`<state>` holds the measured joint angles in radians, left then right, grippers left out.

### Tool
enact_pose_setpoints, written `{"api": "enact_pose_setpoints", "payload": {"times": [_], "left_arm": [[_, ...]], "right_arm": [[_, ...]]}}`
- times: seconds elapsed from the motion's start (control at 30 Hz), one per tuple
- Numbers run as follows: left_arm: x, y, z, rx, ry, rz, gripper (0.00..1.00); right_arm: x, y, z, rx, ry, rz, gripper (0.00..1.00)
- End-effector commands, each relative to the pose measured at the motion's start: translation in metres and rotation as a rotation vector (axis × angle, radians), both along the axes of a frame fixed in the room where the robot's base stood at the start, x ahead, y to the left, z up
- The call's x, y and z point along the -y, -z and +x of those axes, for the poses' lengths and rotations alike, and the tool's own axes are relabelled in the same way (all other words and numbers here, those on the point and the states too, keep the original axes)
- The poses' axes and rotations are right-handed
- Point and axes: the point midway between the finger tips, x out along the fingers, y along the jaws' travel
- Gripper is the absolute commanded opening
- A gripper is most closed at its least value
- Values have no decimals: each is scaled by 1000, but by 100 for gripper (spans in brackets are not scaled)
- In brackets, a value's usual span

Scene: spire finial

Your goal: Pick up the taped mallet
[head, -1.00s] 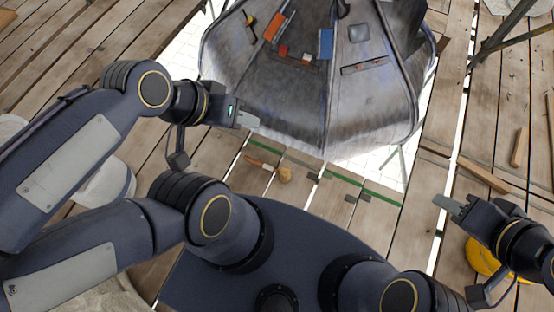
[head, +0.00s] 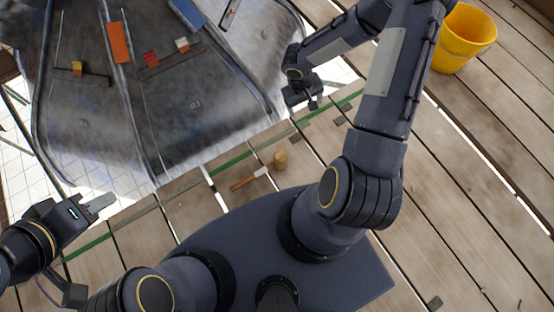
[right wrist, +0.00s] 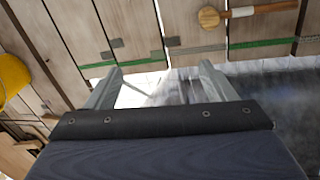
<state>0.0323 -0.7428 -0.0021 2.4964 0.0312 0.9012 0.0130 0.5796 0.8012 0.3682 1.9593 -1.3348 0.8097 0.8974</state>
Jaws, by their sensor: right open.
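The taped mallet lies on the planks in front of my base. Its round wooden head (head: 280,159) points up and right, its brown handle (head: 243,183) down and left, with pale tape (head: 262,171) between them.
The grey metal spire (head: 190,110) stands beyond the mallet, with coloured blocks (head: 119,43) on its face. A green strip (head: 232,160) and a gap in the planks run along its near edge. A yellow bucket (head: 462,42) stands at upper right. Planks to the right are mostly clear.

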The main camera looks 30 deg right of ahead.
Motion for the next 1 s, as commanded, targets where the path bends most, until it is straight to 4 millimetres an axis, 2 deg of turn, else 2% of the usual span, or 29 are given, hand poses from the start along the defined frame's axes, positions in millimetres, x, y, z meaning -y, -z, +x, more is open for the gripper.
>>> {"api": "enact_pose_setpoints", "payload": {"times": [0.03,0.1,0.2,0.3,0.4,0.5,0.83,1.0], "left_arm": [[0,37,0,0,0,0,36],[0,57,0,0,0,0,36],[0,78,0,0,0,0,36],[0,92,0,0,0,0,36],[0,98,0,0,0,0,36],[0,102,0,0,0,0,36],[0,117,0,0,0,0,36],[0,135,0,0,0,0,36]], "right_arm": [[-10,72,-1,-13,1,33,77],[-23,129,2,-4,5,67,77],[-42,193,1,12,21,117,77],[-59,234,0,28,39,158,77],[-70,256,-1,39,52,180,77],[-74,269,-1,44,57,189,77],[-74,301,0,44,58,190,77],[-74,329,2,43,58,190,77]]}}
